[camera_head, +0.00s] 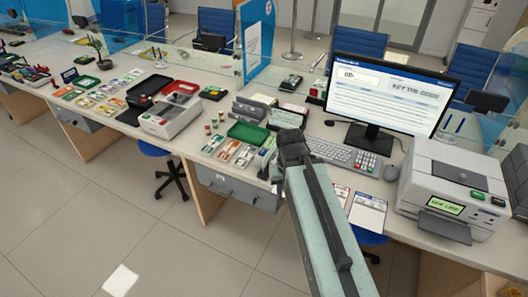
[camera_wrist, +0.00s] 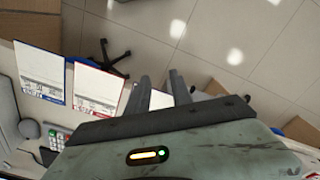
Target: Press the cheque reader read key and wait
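No machine carries a readable cheque reader label. A low grey slotted unit (camera_head: 250,108) stands at the counter's middle, left of the monitor, and may be it; I cannot make out a read key on it. A larger white machine (camera_head: 455,190) at the right has a lit green display reading "OFF LINE" and green and red keys (camera_head: 486,197). My gripper (camera_wrist: 160,82) is open and empty in the wrist view, its two dark fingers apart over the counter's front edge and the floor.
The monitor (camera_head: 385,95), keyboard (camera_head: 342,154) and mouse (camera_head: 390,173) stand behind and right of my arm. Blue- and red-edged sheets (camera_head: 367,212) lie at the front edge. Left are a green tray (camera_head: 247,133), card rows and a white-grey machine (camera_head: 168,115). A glass screen runs behind.

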